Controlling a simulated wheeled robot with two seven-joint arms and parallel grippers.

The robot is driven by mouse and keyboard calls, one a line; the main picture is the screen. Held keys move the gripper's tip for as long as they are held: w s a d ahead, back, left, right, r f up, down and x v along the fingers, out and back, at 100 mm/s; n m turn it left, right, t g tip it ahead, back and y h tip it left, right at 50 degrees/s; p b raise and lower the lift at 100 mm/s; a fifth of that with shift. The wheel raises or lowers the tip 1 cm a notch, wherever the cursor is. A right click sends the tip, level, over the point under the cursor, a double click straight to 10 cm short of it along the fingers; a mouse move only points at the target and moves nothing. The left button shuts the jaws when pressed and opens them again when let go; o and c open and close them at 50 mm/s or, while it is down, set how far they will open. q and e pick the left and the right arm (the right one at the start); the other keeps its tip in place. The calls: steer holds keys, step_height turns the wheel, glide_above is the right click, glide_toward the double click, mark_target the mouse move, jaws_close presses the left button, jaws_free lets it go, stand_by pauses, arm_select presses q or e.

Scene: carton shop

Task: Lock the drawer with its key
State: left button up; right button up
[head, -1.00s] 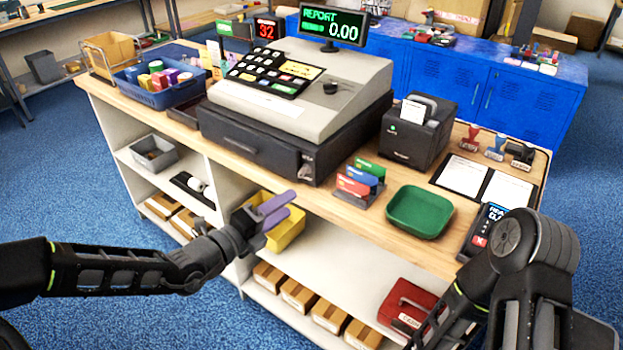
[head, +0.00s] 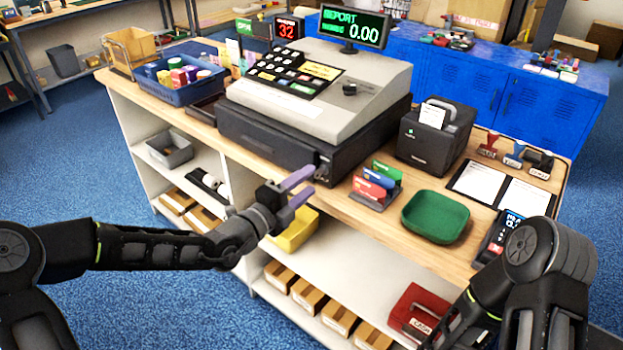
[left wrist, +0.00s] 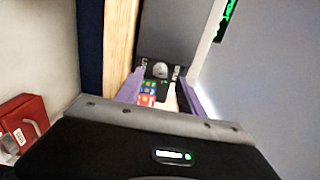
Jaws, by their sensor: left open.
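The black drawer (head: 262,142) sits under the grey cash register and looks shut. A small metallic lock area (head: 322,170) is at the right end of its front; I cannot make out the key's shape there. My left gripper (head: 296,196) is open, its purple fingers apart just in front of and below that area. In the left wrist view a round silvery piece (left wrist: 160,70) on the dark drawer front shows ahead, between the fingers (left wrist: 163,93), with small pale marks either side. Nothing is visibly held. My right arm is at the lower right; its gripper is out of view.
A card holder (head: 377,186) stands right of the drawer, near my fingers. A green tray (head: 435,216), printer (head: 437,137) and card terminal lie farther right. A yellow bin (head: 296,232) and red box (head: 413,312) are on shelves below.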

mark_target(319, 173)
arm_select(q)
steer(key=shift+x, duration=1.2)
jaws_close()
